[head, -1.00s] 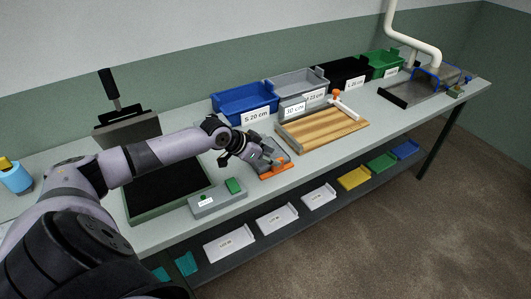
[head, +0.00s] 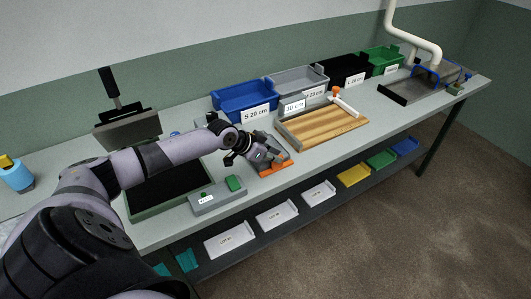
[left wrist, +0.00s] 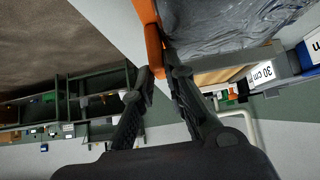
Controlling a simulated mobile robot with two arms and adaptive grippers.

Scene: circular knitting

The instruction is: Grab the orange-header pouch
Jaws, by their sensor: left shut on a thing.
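The pouch is clear grey plastic with an orange header (head: 272,170). In the head view it lies at the table's front edge, left of the wooden board, and my left gripper (head: 266,158) hides much of it. In the left wrist view, the grey plastic body (left wrist: 215,25) fills the top right, and the orange header (left wrist: 153,45) runs down between my left gripper's fingers (left wrist: 160,72). The left gripper is shut on the header. Whether the pouch is clear of the table cannot be told. My right gripper is in neither view.
Blue (head: 246,97), grey, black and green bins line the back of the table. A wooden board (head: 320,124) lies right of the pouch. A grey box with a green button (head: 236,183) stands to the left. A lower shelf (head: 325,215) holds several trays.

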